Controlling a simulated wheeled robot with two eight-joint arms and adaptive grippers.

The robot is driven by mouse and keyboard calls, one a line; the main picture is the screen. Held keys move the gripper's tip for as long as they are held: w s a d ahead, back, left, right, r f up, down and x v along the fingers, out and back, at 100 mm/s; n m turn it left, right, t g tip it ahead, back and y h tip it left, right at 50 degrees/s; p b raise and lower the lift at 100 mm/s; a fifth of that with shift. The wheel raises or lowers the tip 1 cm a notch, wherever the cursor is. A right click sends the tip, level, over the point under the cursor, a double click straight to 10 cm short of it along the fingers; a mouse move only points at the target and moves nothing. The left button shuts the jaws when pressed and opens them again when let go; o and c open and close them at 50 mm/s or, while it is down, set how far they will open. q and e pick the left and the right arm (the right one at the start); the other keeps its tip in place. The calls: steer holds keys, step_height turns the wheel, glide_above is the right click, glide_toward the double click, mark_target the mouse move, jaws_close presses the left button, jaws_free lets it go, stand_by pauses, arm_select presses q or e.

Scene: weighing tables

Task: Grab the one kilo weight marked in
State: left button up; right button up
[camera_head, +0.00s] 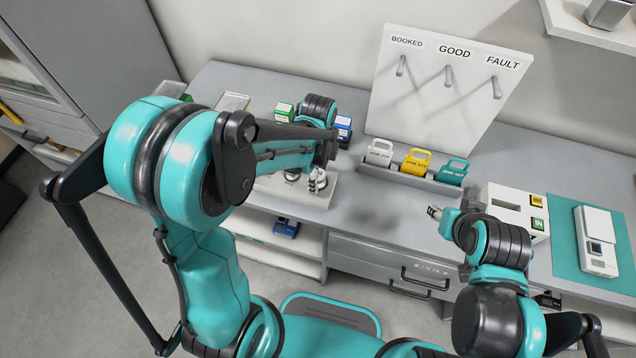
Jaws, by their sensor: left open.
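Three handled blocks stand in a row in a grey tray (408,180) on the table: a white one (380,152), a yellow one (415,162) and a teal one (453,172). They carry small dark print that I cannot read for certain. My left gripper (305,178) is open above a pale board, left of the tray; my own arm hides part of it. My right gripper (434,212) is over the front of the table, in front of the teal block. It is small and partly hidden, so its jaw state is unclear.
A white box (504,208) with yellow and green labels, the green reading "IN", stands right of the tray. A scale (597,240) sits on a teal mat (568,262). A peg board (445,85) reads BOOKED, GOOD, FAULT. Green (284,112) and blue (343,128) boxes stand behind my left arm.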

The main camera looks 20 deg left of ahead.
arm_select(q)
jaws_close()
stand_by(0.4)
